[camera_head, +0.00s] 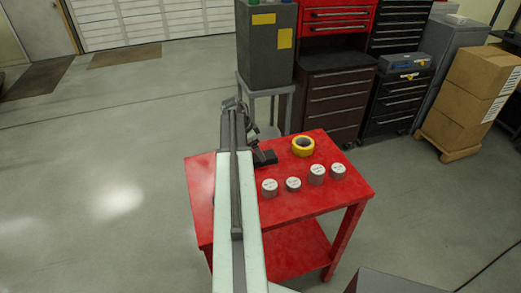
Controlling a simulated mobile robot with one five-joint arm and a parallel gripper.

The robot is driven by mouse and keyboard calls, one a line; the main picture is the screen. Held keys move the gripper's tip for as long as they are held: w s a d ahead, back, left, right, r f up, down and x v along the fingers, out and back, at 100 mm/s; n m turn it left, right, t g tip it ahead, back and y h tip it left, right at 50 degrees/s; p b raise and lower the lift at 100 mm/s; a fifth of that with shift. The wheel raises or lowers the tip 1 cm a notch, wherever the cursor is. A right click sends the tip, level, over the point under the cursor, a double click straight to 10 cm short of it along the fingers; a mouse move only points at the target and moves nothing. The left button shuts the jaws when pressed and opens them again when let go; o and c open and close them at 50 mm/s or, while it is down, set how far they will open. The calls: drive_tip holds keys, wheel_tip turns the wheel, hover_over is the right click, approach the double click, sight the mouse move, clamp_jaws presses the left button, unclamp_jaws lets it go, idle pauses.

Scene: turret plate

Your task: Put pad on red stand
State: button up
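The red stand (312,205) is a red table with a lower shelf, right of centre. My arm reaches over its left part. My gripper (254,141) is at the arm's far end, near the stand's back left edge, small and partly hidden by the arm. I cannot tell whether its fingers are open. A small black block (266,157), possibly the pad, is right beside the gripper at the stand's top. I cannot tell whether it rests there or is held.
Several small round grey cans with pale lids (293,184) stand in a row on the stand. A yellow tape roll (303,146) lies behind them. A grey stool (270,90) bearing a dark box (265,50) is behind. Tool cabinets (336,95) stand behind right; open floor is left.

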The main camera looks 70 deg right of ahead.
drive_tip(key=p+v, duration=0.5)
drive_tip(key=v, duration=0.3)
drive_tip(key=shift+p, duration=0.35)
drive_tip(key=w+a+f+n+t, duration=0.1)
drive_tip(key=w+a+n, duration=0.6)
drive_tip(key=w+a, duration=0.7)
drive_tip(key=w+a+n+t, duration=0.2)
drive_tip(key=w+a+n, duration=0.7)
drive_tip(key=a, duration=0.8)
drive_tip(key=w+a+n+y, duration=0.1)
drive_tip(key=a+n, duration=0.5)
drive_tip(key=a, duration=1)
drive_tip(key=w+a+n+y, duration=0.1)
drive_tip(key=w+a+n, duration=0.2)
drive_tip(key=a, duration=1.4)
drive_tip(key=n, duration=0.3)
drive_tip(key=shift+f+y, duration=0.4)
drive_tip(key=shift+f, duration=0.1)
